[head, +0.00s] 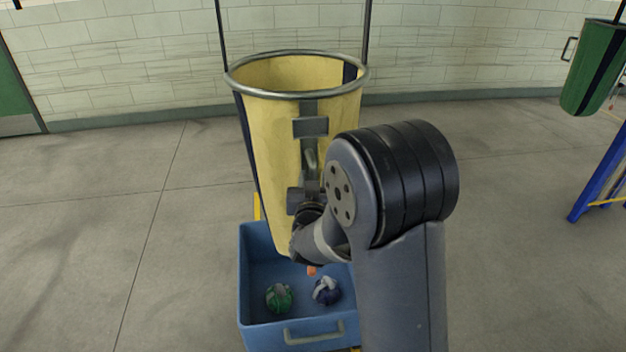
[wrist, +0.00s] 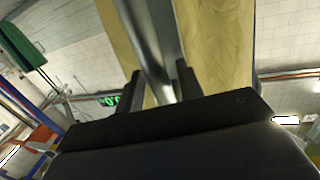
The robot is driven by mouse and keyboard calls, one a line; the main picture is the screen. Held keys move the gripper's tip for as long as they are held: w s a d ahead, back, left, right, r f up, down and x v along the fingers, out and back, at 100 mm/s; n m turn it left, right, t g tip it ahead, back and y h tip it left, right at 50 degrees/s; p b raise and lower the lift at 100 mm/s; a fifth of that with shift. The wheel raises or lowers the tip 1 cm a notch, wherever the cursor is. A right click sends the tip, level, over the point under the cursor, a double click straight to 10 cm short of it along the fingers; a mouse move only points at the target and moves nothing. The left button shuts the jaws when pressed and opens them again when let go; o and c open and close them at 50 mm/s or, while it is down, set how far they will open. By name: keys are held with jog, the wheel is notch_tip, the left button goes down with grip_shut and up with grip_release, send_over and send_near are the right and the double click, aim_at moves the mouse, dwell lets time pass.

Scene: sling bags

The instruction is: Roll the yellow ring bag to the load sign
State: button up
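The yellow ring bag (head: 275,150), a tall tapered sack with a grey metal ring at its mouth, hangs upright from dark rods in the head view. A grey strip with a handle (head: 310,157) runs down its front. In the wrist view the yellow bag (wrist: 220,35) fills the upper middle. My gripper (head: 305,190) is close in front of the bag, at the handle's lower end. Its fingers (wrist: 160,88) stand apart, with grey metal showing between them; I see no clear grip on it. My arm hides the bag's lower right. I cannot make out a load sign.
A blue bin (head: 258,290) with a green and a dark blue bundle stands below the bag. A green bag (head: 590,70) hangs at the far right, above a blue frame (head: 596,175). A lit green display (wrist: 110,100) shows in the wrist view. The left floor is clear.

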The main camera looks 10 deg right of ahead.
grip_shut()
jog(key=shift+d, duration=0.1)
dwell(0.3)
